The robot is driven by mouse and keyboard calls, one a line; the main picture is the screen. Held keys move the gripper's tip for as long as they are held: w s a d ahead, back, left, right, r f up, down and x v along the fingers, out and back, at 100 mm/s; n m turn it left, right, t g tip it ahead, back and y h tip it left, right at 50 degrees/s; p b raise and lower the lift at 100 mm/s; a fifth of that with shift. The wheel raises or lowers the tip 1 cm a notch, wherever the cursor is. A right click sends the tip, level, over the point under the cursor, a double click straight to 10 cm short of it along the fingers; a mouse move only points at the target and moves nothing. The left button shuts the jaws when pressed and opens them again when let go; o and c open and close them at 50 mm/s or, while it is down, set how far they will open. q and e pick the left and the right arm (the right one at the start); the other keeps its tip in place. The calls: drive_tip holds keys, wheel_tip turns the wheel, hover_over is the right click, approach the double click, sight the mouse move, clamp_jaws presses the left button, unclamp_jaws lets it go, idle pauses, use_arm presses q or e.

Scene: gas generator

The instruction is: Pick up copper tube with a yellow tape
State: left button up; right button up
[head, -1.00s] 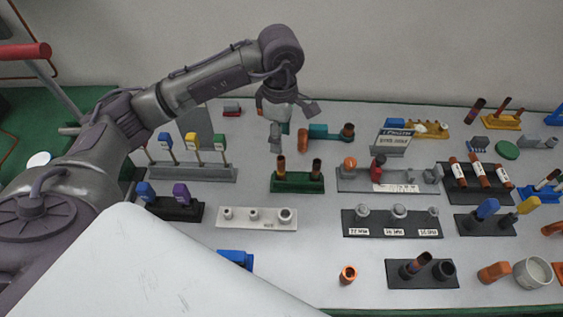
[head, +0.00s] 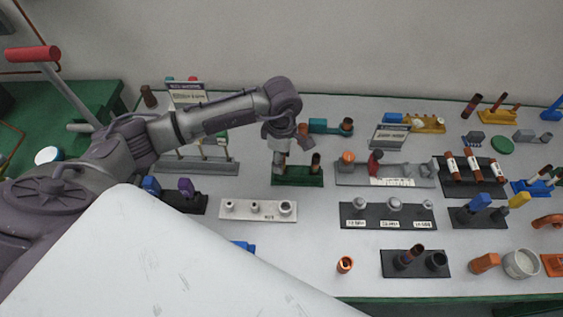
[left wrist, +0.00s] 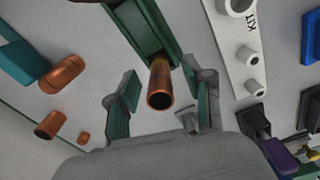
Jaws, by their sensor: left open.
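A green holder (head: 297,180) in the middle of the table carries upright copper tubes. The right one (head: 315,162) shows in the head view. My left gripper (head: 279,152) is over the left end of the holder and hides most of the tube there. In the left wrist view, a copper tube (left wrist: 160,84) stands at the green holder (left wrist: 142,28), its open end facing the camera. My left gripper (left wrist: 164,108) is open there, its fingers on either side of this tube with gaps. My right gripper is not in view.
A white block with sockets (head: 258,211) lies in front of the holder. A grey rack (head: 385,181) stands to its right, and a teal fixture (head: 318,126) behind it. Dark racks (head: 387,224) fill the right. Bare table lies around the orange ring (head: 345,265).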

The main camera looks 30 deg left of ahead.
use_arm(q)
clamp_jaws()
drive_tip(key=shift+r, duration=0.1)
